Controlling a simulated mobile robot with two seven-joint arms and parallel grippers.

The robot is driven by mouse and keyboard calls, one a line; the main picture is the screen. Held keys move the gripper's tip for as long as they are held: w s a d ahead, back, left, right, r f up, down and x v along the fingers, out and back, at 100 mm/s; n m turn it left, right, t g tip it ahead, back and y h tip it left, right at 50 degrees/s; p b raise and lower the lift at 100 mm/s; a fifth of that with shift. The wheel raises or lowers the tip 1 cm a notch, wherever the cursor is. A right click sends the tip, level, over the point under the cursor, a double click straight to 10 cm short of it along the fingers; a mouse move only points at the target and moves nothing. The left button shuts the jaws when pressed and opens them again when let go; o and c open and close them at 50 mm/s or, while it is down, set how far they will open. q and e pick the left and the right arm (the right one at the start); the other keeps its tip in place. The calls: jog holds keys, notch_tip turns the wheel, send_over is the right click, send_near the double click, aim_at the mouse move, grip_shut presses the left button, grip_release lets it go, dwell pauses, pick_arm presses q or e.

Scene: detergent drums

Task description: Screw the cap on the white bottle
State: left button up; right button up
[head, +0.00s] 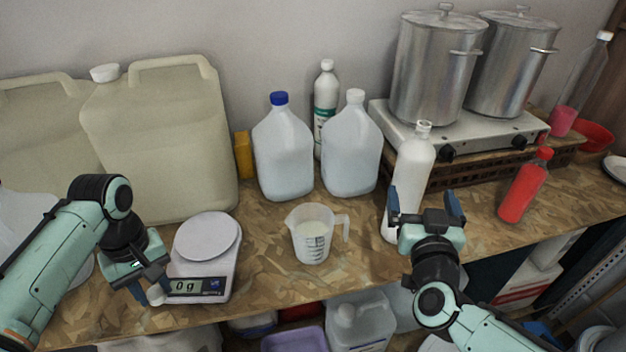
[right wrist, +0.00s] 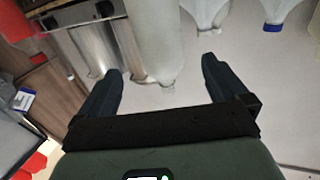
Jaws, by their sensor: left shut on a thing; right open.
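The white bottle (head: 413,165) stands upright on the bench right of the middle, with a bare, uncapped neck. Its lower part is partly hidden by my right gripper (head: 425,208). My right gripper is open in front of the bottle. In the right wrist view the bottle (right wrist: 155,40) appears upside down between the two open fingers (right wrist: 160,75), beyond them; I cannot tell any contact. My left gripper (head: 150,285) is shut on a small white cap (head: 156,295) at the front edge of the scale, far left of the bottle.
A scale (head: 207,250) reading 0 g and a measuring cup (head: 312,235) stand between my grippers. Two clear jugs (head: 283,155) (head: 350,145) stand behind. A red bottle (head: 524,190) is at right, below a stove (head: 465,135) with pots. Large canisters (head: 160,140) fill the left.

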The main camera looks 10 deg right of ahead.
aim_at(416, 178)
pick_arm(q)
jog(key=shift+w+r+p, duration=0.1)
jog(key=shift+r+p, duration=0.35)
jog(key=shift+r, duration=0.1)
pick_arm(e)
jog(key=shift+x, duration=3.4)
jog(key=shift+f, duration=0.1)
pick_arm(q)
jog(key=shift+w+r+p, duration=0.25)
jog(key=shift+r+p, duration=0.4)
jog(key=shift+r, duration=0.15)
jog(key=shift+s, duration=0.1)
pick_arm(e)
jog(key=x, duration=0.5)
jog(key=shift+w, duration=0.1)
